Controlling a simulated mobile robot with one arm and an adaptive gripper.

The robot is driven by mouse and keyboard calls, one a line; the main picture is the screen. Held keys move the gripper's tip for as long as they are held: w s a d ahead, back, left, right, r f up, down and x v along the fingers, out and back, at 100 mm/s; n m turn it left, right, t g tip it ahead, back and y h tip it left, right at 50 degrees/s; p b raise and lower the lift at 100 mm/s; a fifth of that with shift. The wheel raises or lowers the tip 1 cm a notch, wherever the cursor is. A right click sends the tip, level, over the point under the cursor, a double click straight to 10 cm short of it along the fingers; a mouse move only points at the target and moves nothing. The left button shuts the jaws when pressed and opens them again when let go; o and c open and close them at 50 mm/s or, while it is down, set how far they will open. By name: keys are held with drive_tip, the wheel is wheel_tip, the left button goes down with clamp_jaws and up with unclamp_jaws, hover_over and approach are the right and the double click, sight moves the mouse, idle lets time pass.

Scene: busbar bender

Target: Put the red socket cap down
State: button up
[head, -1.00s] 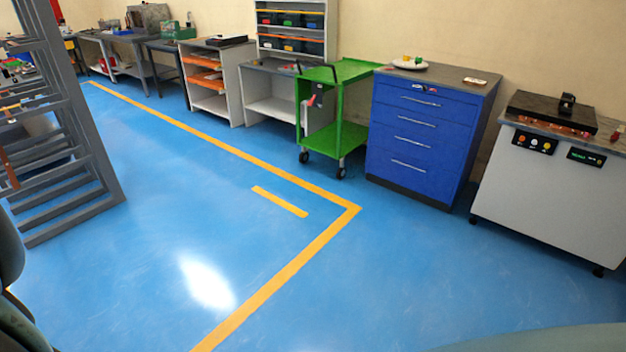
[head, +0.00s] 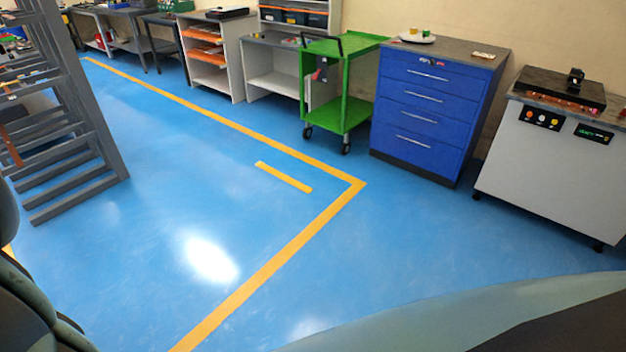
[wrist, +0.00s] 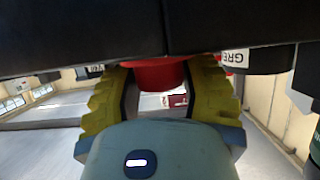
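My gripper (wrist: 163,100) shows in the wrist view, with ridged yellow fingers on both sides of a round red piece, which I take as the red socket cap (wrist: 157,77). The fingers appear closed on its sides. Its upper part is hidden behind dark blocks at the top of the picture. My gripper is not visible in the head view.
A blue drawer cabinet (head: 420,110) carries a white plate (head: 415,38) with small coloured pieces. A green cart (head: 342,115) stands left of it, a grey-white machine (head: 545,165) right. A grey rack (head: 75,130) is at left. The blue floor between is clear.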

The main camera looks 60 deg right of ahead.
drive_tip(key=o, duration=0.4)
drive_tip(key=shift+c, duration=0.2)
drive_tip(key=shift+d+r, duration=0.1)
drive_tip(key=shift+r, duration=0.05)
drive_tip(key=shift+w+d+r, duration=0.1)
drive_tip(key=shift+d, duration=0.3)
drive_tip(key=b+v, duration=0.2)
drive_tip(key=v, duration=0.9)
drive_tip(key=shift+r, duration=0.1)
